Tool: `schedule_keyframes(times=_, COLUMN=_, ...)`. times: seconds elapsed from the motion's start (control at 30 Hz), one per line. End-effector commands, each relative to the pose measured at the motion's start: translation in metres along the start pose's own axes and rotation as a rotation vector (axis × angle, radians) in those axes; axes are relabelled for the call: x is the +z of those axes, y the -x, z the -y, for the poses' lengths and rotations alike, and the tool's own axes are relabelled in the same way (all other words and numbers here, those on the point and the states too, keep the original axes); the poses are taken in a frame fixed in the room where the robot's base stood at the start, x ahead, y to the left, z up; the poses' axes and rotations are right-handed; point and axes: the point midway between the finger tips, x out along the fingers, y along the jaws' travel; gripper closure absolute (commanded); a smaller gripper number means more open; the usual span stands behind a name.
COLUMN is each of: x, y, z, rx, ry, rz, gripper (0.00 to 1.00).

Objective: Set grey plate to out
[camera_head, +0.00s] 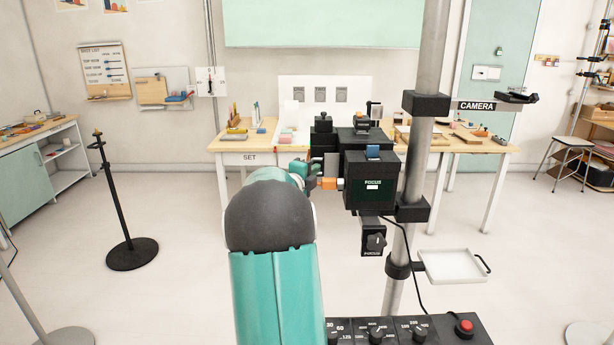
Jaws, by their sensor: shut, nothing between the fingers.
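A black box camera (370,180) with a FOCUS label is mounted on the grey pole. A small grey plate (331,164) stands upright at the left side of the camera. How far it sits in or out of the camera body is hard to tell. My teal arm reaches up from the bottom centre. My gripper (313,178) is small and partly hidden behind the arm, just left of the grey plate. It is shut and holds nothing. An orange piece (328,183) is just below the plate; whether the gripper touches either is unclear.
A FOCUS knob box (373,238) hangs below the camera. A white tray (453,265) juts from the pole on the right. A control panel (400,329) with a red button is at the bottom. A worktable (250,159) stands behind. The floor at left is mostly open around a black stand (131,254).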

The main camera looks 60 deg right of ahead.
Motion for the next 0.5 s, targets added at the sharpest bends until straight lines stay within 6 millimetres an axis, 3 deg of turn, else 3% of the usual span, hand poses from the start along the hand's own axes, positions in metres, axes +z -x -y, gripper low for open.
schedule_keyframes(times=0.37, x=0.001, y=-0.004, z=0.0, rx=0.0, ry=0.0, rz=0.001, gripper=1.0)
schedule_keyframes(times=0.5, x=0.012, y=0.002, z=0.0, rx=0.0, ry=-0.001, rz=0.004, gripper=1.0)
